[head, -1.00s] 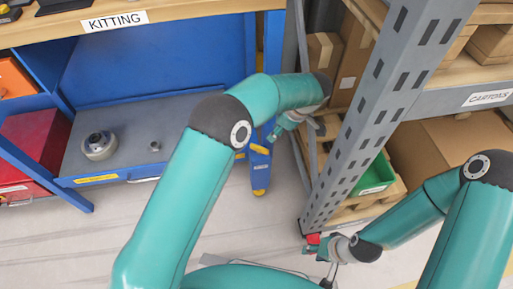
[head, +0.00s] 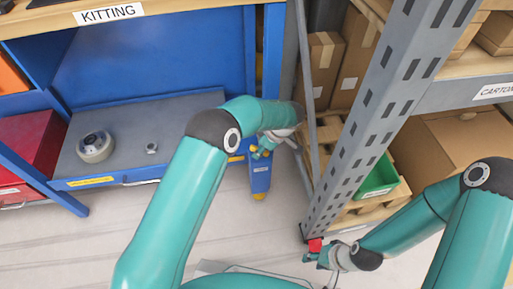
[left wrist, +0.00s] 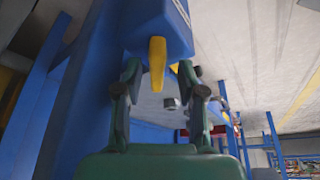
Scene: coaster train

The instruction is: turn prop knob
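The prop is a blue block with a label (head: 260,180), low beside the bench leg. Its yellow knob (left wrist: 157,60) sticks out between the two fingers of my left gripper (left wrist: 160,80) in the left wrist view. The fingers are apart, one on each side of the knob, with a gap showing; I cannot see firm contact. In the head view my left gripper (head: 262,151) is at the top of the prop and largely covers the knob. My right gripper (head: 314,256) is low by the rack's foot, close to a red piece (head: 315,244); its fingers are too small to read.
A grey rack post (head: 372,120) stands just right of the prop. A green bin (head: 378,180) and cartons (head: 455,150) sit on the rack. The kitting bench's lower shelf (head: 120,130) holds a round roll-like part (head: 95,147). Floor in front is clear.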

